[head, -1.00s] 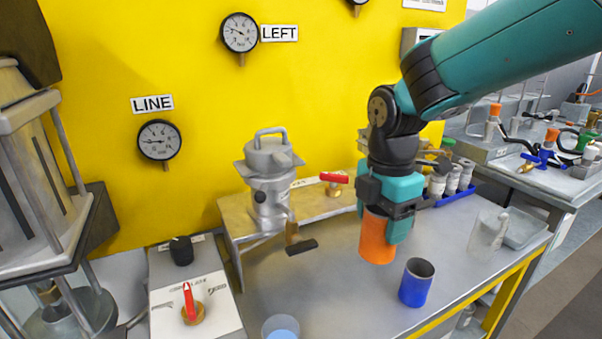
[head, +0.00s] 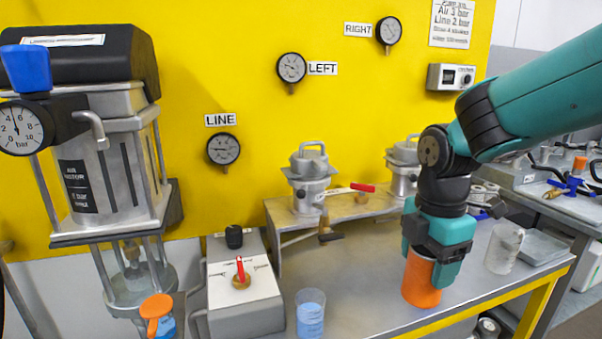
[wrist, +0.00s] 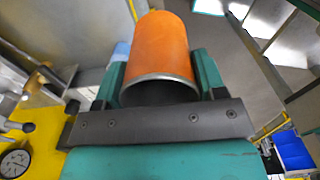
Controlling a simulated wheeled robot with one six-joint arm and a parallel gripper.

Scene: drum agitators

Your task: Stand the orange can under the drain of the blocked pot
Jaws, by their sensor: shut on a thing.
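The orange can (head: 422,280) is upright in my gripper (head: 428,254), over the right part of the bench. I cannot tell whether its base touches the bench top. In the wrist view the orange can (wrist: 161,48) sits between both fingers of my gripper (wrist: 160,78). A left metal pot (head: 308,178) stands on a raised shelf, with a drain (head: 326,232) at the shelf's front, left of the can. A right pot (head: 403,168) stands behind my arm, and its drain is hidden. The pictures do not show which pot is blocked.
A clear beaker of blue liquid (head: 310,313) stands at the front. A clear jug (head: 503,248) is at the right. LINE (head: 223,149), LEFT (head: 291,67) and RIGHT (head: 389,31) gauges hang on the yellow wall.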

